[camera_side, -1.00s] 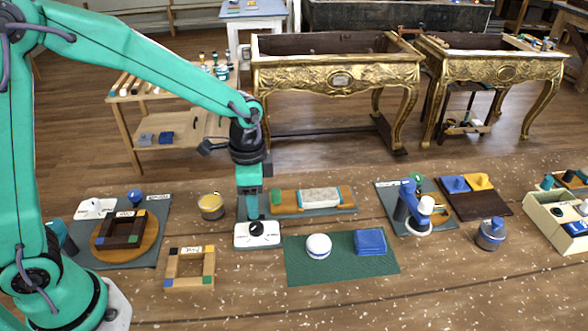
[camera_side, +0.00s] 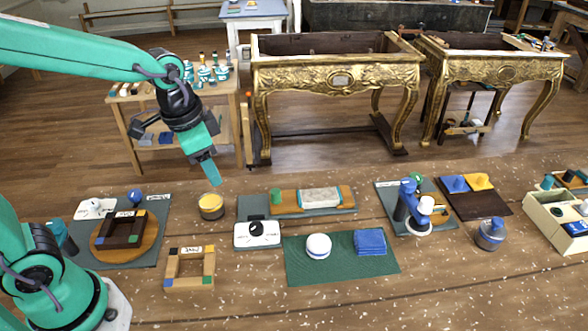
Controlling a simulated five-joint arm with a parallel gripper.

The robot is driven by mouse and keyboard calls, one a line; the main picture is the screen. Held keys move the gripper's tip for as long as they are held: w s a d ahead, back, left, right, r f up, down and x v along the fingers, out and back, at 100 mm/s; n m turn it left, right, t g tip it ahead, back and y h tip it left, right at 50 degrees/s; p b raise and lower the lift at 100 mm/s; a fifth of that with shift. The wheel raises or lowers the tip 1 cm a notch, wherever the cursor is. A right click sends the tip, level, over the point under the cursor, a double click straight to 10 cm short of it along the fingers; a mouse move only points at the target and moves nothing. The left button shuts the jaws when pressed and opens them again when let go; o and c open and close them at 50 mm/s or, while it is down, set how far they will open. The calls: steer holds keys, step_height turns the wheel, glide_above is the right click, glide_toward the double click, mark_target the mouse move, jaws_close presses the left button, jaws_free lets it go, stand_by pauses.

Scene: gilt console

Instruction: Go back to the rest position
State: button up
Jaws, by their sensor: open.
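My gripper (camera_side: 208,180) hangs in the air at the left of centre, above the back edge of the work table (camera_side: 430,280). Its teal finger points down toward the yellow-topped jar (camera_side: 211,206) and is apart from it. Nothing shows between the jaws, and the gap between them is hard to see from this side. My arm reaches in from the upper left. The white device with a black knob (camera_side: 257,235) stands on the table to the lower right of my gripper, clear of it.
A wooden frame (camera_side: 189,268) and a round board with a dark frame (camera_side: 125,232) lie at left. A blue-and-white device (camera_side: 411,208) stands at right. The table's front is clear.

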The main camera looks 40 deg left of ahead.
steer(key=s+a+r+n+t, duration=0.3)
steer(key=s+a+r+n, duration=0.1)
steer(key=s, duration=0.5)
steer(key=shift+s+a+r+n, duration=0.35)
steer(key=shift+r+n, duration=0.15)
steer(key=shift+n, duration=0.1)
